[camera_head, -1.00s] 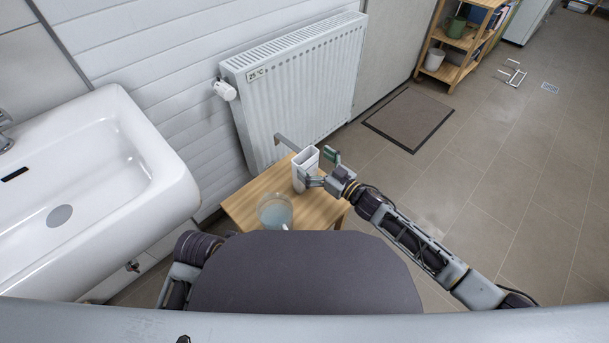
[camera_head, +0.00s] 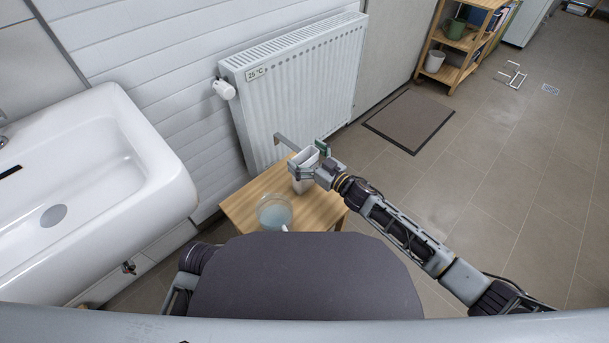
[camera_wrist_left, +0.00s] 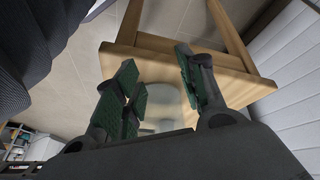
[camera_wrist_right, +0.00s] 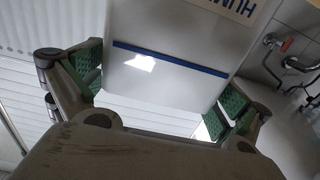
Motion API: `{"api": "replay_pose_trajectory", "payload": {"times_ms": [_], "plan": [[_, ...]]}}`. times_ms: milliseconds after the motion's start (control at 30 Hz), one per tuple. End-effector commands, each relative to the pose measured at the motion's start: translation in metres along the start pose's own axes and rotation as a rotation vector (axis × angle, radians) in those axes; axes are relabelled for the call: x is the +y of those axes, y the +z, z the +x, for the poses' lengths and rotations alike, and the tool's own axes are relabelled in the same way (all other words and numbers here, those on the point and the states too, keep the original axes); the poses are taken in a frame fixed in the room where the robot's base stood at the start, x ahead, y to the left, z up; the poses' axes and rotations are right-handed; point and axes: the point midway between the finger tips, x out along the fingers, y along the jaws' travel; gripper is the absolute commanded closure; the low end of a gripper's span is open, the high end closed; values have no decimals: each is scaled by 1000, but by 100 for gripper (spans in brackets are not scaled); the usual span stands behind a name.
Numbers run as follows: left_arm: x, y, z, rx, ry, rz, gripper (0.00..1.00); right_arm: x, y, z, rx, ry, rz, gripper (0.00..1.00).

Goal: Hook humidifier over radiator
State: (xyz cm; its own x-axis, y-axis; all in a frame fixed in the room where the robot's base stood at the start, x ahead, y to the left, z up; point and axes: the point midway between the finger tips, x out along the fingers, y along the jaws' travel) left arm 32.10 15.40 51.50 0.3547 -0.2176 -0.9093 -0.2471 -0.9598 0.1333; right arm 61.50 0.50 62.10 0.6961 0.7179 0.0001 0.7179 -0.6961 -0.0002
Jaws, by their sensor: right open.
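The white humidifier (camera_head: 305,184) is an open-topped box standing upright at the far edge of the wooden table. A grey hook bar (camera_head: 286,142) reaches from it toward the white radiator (camera_head: 300,85). The right wrist view shows the humidifier (camera_wrist_right: 170,50) close up, with a blue stripe and partly cut-off lettering. My right gripper (camera_head: 312,161) is open, with its fingers on either side of the humidifier; contact is unclear. My left gripper (camera_wrist_left: 160,85) is open and empty near the table in the left wrist view. It is hidden in the head view.
A white sink (camera_head: 95,170) fills the left side. A dark mat (camera_head: 408,118) and a wooden shelf (camera_head: 455,50) are at the right. The tiled floor there is mostly clear.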

Motion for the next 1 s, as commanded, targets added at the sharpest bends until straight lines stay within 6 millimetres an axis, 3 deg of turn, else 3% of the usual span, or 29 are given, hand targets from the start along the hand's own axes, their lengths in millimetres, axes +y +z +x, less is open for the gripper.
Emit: {"api": "replay_pose_trajectory", "payload": {"times_ms": [67, 667, 1000], "plan": [[0, 0, 0, 0, 0, 0, 60, 0, 0, 0, 0, 0, 0, 3], [0, 0, 0, 1, -1, 0, 60, 0, 0, 0, 0, 0, 0, 80], [0, -1, -1, 0, -1, 0, 60, 0, -3, 0, 3, -1, -1, 80]]}}
